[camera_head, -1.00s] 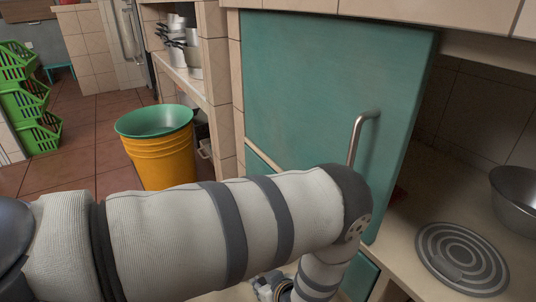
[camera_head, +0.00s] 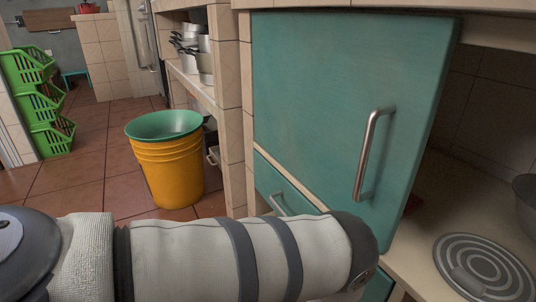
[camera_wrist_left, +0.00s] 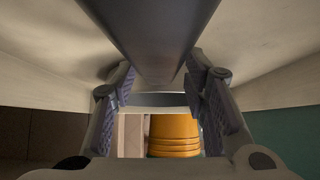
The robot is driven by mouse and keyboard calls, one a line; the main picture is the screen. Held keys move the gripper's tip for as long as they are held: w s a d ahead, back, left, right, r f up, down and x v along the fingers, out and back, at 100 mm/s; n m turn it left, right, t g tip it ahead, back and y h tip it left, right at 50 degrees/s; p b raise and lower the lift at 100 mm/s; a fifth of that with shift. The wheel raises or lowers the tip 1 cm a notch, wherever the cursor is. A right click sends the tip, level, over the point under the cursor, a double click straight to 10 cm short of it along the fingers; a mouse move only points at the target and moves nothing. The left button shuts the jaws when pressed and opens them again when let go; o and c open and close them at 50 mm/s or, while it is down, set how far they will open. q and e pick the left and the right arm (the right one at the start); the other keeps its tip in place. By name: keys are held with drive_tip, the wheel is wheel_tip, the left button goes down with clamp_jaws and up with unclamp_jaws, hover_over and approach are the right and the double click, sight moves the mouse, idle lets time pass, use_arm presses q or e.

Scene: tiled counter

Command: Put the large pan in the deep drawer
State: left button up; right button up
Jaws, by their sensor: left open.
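No pan can be singled out as the large pan. Several metal pots with dark handles (camera_head: 190,45) stand on the shelf at the back. A teal drawer front (camera_head: 272,187) with a metal handle shows below the tall teal door, partly hidden by my left arm; it looks shut, and I cannot tell whether it is the deep drawer. My right gripper is not in view.
A yellow bucket with a green top (camera_head: 168,165) stands on the floor; yellow also shows in the left wrist view (camera_wrist_left: 175,135). A round ringed plate (camera_head: 485,268) and a metal bowl (camera_head: 526,203) are on the right counter.

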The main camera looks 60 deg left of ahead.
use_arm(q)
drive_tip(key=p+v, duration=0.4)
drive_tip(key=v, duration=0.7)
drive_tip(key=shift+r, duration=0.15)
drive_tip(key=shift+d+r, duration=0.2)
drive_tip(key=shift+d, duration=0.1)
drive_tip(key=shift+f, duration=0.1)
